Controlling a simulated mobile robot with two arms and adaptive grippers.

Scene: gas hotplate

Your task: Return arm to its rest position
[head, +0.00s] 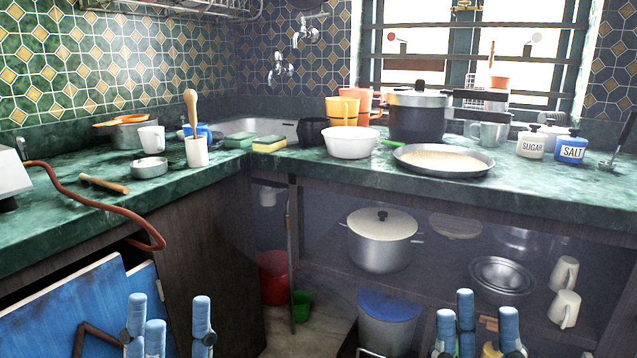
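My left gripper (172,318) is at the bottom left, its blue-tipped fingers pointing up and spread apart with nothing between them. It shows in front of the lower cabinet, below the counter's edge. My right gripper (482,325) is at the bottom right, also with its blue-tipped fingers up, apart and empty. It shows in front of the open shelves under the counter. Neither gripper appears to touch anything. Both arms are mostly below the picture's edge. The light grey hotplate (12,178) is cut off at the left edge, with a red hose (95,208) hanging from it.
The green counter (270,180) carries a white bowl (351,142), a wide pan (443,160), a dark pot (418,115), a rolling pin (105,184) and salt and sugar jars. Below are a lidded pot (380,243), a blue-lidded bin (388,318) and blue panels (75,310).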

